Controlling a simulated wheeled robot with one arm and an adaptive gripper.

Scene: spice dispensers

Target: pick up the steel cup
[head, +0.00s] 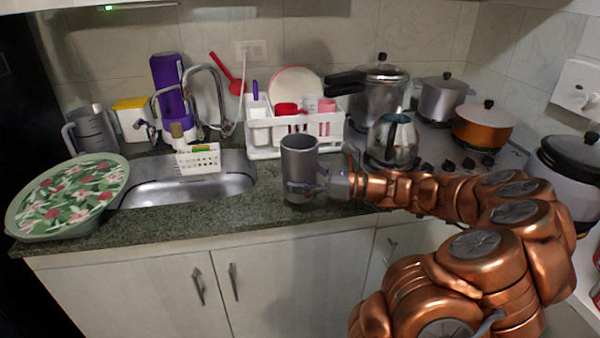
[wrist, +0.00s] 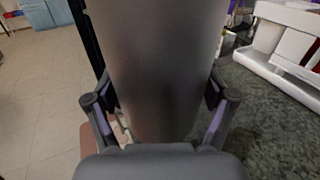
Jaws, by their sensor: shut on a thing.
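The steel cup (head: 299,160) is a tall grey cylinder, upright at the front part of the granite counter, right of the sink. My gripper (head: 308,187) comes from the right and is shut on the lower part of the cup. In the wrist view the cup (wrist: 165,65) fills the middle, with the fingers of my gripper (wrist: 160,118) on both sides of it. The cup's base is close to the counter; I cannot tell whether it touches.
A white dish rack (head: 262,140) stands behind the cup. A glass kettle (head: 392,140) and several pots stand to the right on the stove. The sink (head: 185,190) is to the left, with a floral tray (head: 70,195) beyond it. Bare counter (head: 255,207) lies in front.

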